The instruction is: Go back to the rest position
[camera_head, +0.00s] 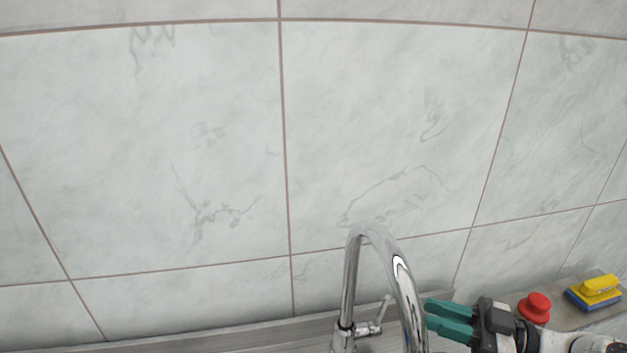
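My gripper (432,314), with two teal fingers on a dark body, is at the lower right. Its fingers point left, toward the chrome faucet, one above the other in the picture and close together. I cannot tell whether there is a gap between them or whether they are shut. I see no object held in them. My arm behind the gripper runs out at the bottom right corner of the picture.
A tall curved chrome faucet (350,285) stands just left of my gripper. A red knob-like object (535,307) and a yellow and blue block (597,291) are on the right. A grey tiled wall (200,150) fills the background.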

